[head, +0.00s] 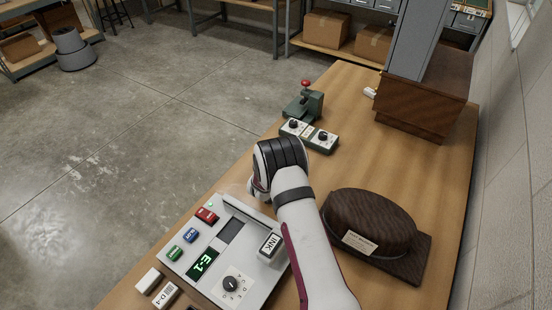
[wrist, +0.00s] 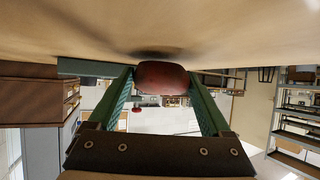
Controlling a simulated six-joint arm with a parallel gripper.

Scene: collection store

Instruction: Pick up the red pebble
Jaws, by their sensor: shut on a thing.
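The red pebble (wrist: 162,78) is a smooth, dark red rounded stone in the wrist view. My gripper (wrist: 160,73) has green fingers and is shut on the pebble, one finger on each side. The wooden tabletop (wrist: 80,30) fills the top of this inverted view, with a dark shadow beside the pebble. The pebble is close to the tabletop; I cannot tell whether they touch. In the head view my arm hides the fingers and the pebble.
In the head view a grey panel with a dial (head: 230,284) lies left of my arm. A brown round cushion-like object (head: 368,217) on a dark board is at right. A small two-knob box (head: 309,137) and a green device with a red knob (head: 303,104) stand beyond. A wooden cabinet (head: 424,100) stands at back right.

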